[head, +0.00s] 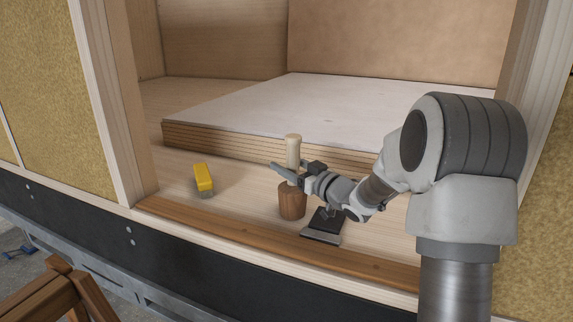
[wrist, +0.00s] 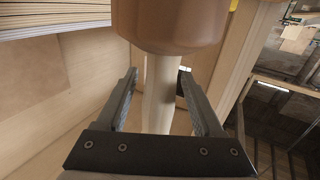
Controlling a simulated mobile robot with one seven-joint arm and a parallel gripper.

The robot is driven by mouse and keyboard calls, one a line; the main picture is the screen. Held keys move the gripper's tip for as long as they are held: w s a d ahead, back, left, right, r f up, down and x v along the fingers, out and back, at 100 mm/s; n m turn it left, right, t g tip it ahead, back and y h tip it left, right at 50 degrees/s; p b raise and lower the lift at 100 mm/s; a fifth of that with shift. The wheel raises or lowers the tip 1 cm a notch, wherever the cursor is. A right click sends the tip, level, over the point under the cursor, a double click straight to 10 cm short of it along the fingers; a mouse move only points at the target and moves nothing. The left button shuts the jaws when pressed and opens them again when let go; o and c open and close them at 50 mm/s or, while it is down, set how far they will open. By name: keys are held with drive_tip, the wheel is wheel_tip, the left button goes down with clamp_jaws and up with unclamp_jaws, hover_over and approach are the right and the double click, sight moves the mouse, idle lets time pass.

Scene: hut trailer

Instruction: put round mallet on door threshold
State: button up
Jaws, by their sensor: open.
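The round mallet (head: 292,200) stands upright on its brown cylindrical head on the pale wooden floor, its light handle pointing up. The door threshold (head: 270,246) is the reddish-brown wooden strip along the front edge of the doorway, just in front of the mallet; its visible top is bare. My gripper (head: 284,172) is at the handle, above the mallet head. In the wrist view my open gripper (wrist: 158,88) has one finger on each side of the handle (wrist: 159,95), with gaps visible; the mallet head (wrist: 170,22) fills the top middle.
A yellow block-like tool (head: 203,177) lies left of the mallet. A black tool with a metallic edge (head: 325,224) lies right of it, below my arm. A stack of sheets (head: 300,110) lies behind. Door posts (head: 112,100) bound the opening. A wooden trestle (head: 55,290) stands outside at lower left.

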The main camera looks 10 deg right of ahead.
drive_tip(key=p+v, duration=0.1)
drive_tip(key=v, duration=1)
drive_tip(key=shift+d, duration=0.1)
